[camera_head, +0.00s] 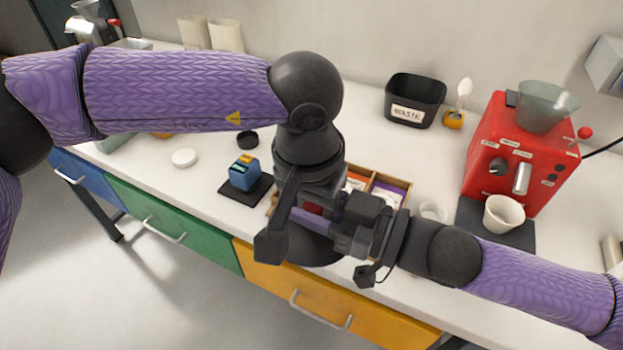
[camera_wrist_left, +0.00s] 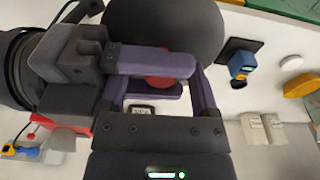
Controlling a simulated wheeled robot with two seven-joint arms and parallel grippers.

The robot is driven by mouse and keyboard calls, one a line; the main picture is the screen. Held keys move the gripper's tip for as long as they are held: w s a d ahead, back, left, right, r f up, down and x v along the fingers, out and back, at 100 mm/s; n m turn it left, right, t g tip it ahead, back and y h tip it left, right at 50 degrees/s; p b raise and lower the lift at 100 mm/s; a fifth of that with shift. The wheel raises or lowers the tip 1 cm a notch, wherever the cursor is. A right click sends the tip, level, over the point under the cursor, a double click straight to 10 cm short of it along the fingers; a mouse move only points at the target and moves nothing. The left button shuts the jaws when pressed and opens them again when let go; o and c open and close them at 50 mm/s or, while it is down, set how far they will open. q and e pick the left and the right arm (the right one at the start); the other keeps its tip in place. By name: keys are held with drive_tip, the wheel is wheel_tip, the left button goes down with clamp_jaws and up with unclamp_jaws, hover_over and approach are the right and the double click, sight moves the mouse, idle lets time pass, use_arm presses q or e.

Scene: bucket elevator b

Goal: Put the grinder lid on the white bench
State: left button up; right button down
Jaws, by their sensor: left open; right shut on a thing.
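The grinder lid, a large dark disc (camera_head: 315,252) with a red knob, is in front of the bench's front edge in the head view. It also fills the top middle of the left wrist view (camera_wrist_left: 165,25). My right gripper (camera_head: 318,212) comes in from the right and is shut on the red knob (camera_wrist_left: 160,82). My left gripper (camera_wrist_left: 157,70) is open, its two purple fingers on either side of the knob and the right fingers. Whether the left fingers touch the knob is hidden. The white bench (camera_head: 215,200) runs behind both grippers.
A red grinder machine (camera_head: 505,150) with a white cup (camera_head: 503,214) stands at the right. A black waste bin (camera_head: 414,100) stands at the back.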

use_arm(q)
drive_tip(key=shift+f, duration=0.1)
drive_tip(key=shift+c, duration=0.2)
clamp_jaws()
use_arm(e)
drive_tip(key=shift+c, duration=1.4)
unclamp_jaws()
drive_tip(key=shift+d, duration=0.1)
